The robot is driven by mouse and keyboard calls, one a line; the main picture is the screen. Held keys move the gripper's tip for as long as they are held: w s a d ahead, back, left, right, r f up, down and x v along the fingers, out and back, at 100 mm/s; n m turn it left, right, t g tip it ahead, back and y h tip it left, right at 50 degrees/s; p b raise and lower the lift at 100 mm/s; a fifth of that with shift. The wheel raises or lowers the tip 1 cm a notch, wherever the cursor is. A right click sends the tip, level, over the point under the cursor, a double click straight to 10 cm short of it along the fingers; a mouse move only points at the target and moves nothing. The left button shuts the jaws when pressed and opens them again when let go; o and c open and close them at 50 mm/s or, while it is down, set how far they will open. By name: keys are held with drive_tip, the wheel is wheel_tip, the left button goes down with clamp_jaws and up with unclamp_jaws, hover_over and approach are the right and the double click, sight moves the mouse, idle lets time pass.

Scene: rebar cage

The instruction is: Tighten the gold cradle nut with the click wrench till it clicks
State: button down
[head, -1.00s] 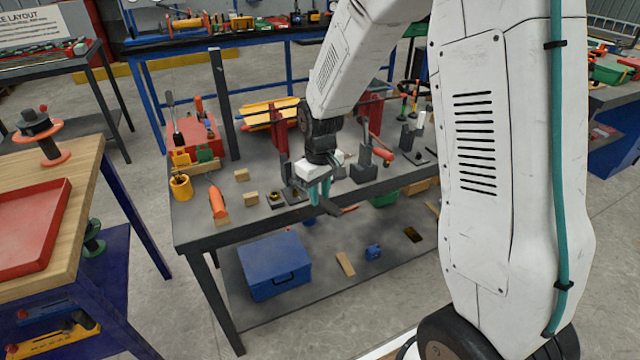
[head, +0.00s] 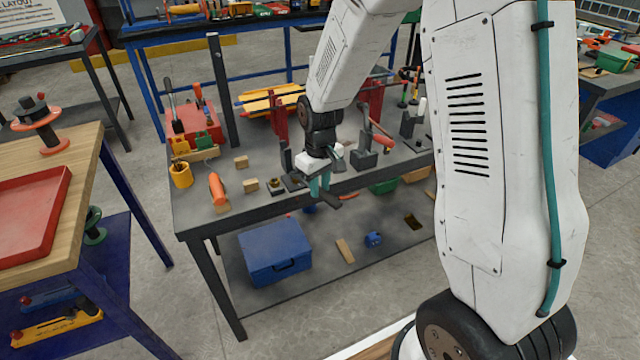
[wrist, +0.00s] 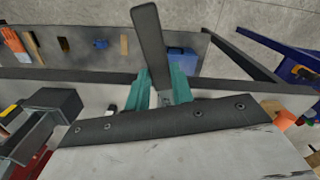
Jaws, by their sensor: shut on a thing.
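My gripper (head: 319,184) has teal fingers and hangs at the front edge of the dark workbench. It is shut on a long dark flat bar, which looks like the click wrench (head: 346,196). In the wrist view the bar (wrist: 150,45) stands out between the teal fingers (wrist: 162,90), wider at its far end. Its working end is hidden. A small gold piece, perhaps the gold cradle nut (head: 276,182), sits on a dark block left of my gripper. It is too small to be sure. I see no contact between bar and gold piece.
On the bench (head: 235,212) stand an orange tool (head: 217,186), wooden blocks (head: 250,185), a yellow cup (head: 181,175) and, to the right, dark fixtures (head: 365,155) and a red-handled tool (head: 380,134). A blue case (head: 275,252) lies on the lower shelf.

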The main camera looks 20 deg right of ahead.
drive_tip(key=shift+f, duration=1)
drive_tip(key=a+m, duration=0.6)
drive_tip(key=shift+w+m, duration=0.1)
drive_tip(key=shift+m, duration=0.3)
idle(1.2)
drive_tip(key=shift+d, duration=0.15)
idle(0.3)
